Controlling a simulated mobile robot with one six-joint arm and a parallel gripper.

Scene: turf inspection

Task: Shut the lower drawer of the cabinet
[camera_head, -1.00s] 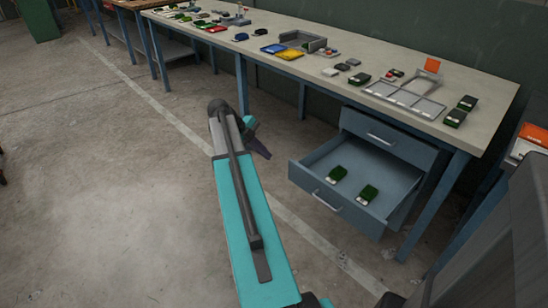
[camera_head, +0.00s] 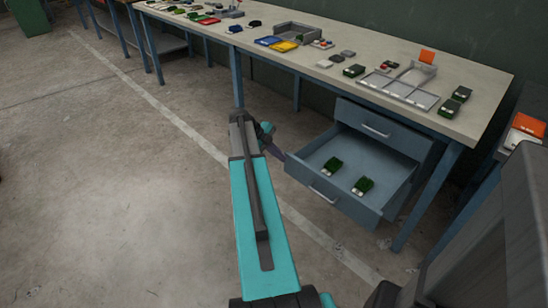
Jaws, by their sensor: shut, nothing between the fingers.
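The lower drawer (camera_head: 318,200) of the blue-grey cabinet under the bench is pulled far out, with its silver handle on the front panel. Two green turf samples (camera_head: 333,165) with white labels lie inside it. The upper drawer (camera_head: 372,139) above it is shut. My gripper (camera_head: 277,154) is at the end of my teal arm, just left of the open drawer's front left corner. It is small and partly hidden behind the arm, and its fingers are closed and empty. I cannot tell whether it touches the drawer.
The long workbench (camera_head: 455,82) carries a grey sorting tray (camera_head: 428,102), a grey bin (camera_head: 296,33) and several small samples. A blue bench leg (camera_head: 428,198) stands right of the cabinet. The concrete floor (camera_head: 110,180) on the left is clear.

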